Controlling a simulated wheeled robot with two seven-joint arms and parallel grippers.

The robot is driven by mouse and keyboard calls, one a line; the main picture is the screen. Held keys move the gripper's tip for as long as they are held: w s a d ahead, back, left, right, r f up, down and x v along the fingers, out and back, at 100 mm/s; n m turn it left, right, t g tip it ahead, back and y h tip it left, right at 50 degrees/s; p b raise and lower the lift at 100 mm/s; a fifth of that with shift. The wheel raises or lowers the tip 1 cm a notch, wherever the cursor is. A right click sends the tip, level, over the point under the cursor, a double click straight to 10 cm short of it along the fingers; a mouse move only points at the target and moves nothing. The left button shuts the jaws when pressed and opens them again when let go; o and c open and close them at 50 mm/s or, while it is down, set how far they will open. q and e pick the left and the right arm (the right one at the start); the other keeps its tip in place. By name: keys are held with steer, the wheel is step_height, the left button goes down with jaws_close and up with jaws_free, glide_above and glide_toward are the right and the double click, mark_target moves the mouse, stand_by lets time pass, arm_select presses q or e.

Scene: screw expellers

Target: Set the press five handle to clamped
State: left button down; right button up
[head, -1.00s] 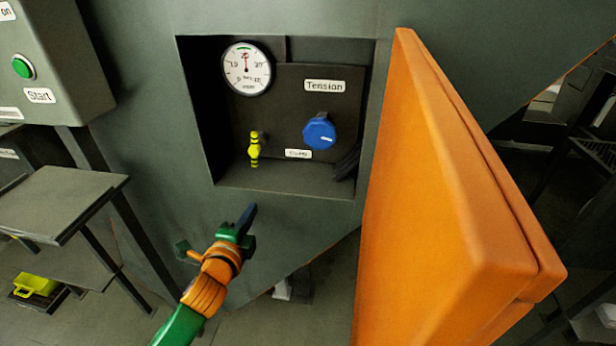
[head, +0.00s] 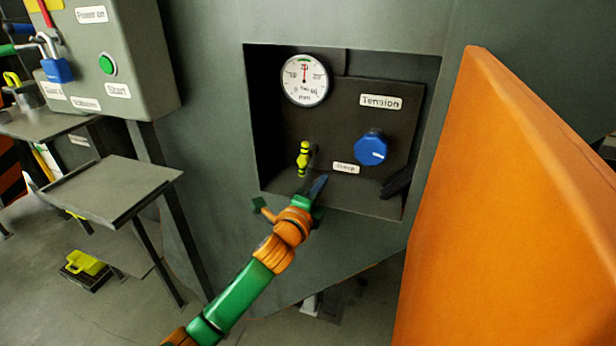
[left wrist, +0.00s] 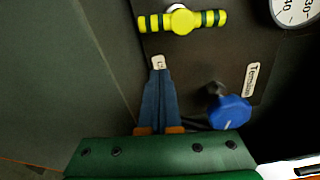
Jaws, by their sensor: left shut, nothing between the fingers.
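The clamp handle (head: 303,159) is yellow with dark bands and stands upright on the recess's back panel, left of a small label. In the left wrist view the handle (left wrist: 181,20) lies across the top of the picture on a pale round hub. My left gripper (head: 319,184) is shut and empty, with its blue fingers just below and right of the handle, apart from it. In the left wrist view the fingers (left wrist: 158,98) point up toward the label, below the handle. The label's text is too small to read surely. My right gripper does not show.
A blue Tension knob (head: 371,148) sits right of the handle, and a round gauge (head: 305,80) above. The recess (head: 262,120) has side walls. An orange door (head: 500,220) stands open at right. A control box (head: 130,60) and a small table (head: 115,190) stand at left.

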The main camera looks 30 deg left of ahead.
mark_target(308, 188)
arm_select(q)
steer(key=shift+w+a, duration=0.15)
steer(key=shift+w, duration=0.9)
steer(key=a, duration=0.2)
steer(key=s+a+p, duration=0.1)
steer(key=shift+r, duration=0.25)
steer(key=shift+s+a, duration=0.3)
steer(key=shift+a, duration=0.05)
steer(key=shift+w+d, duration=0.1)
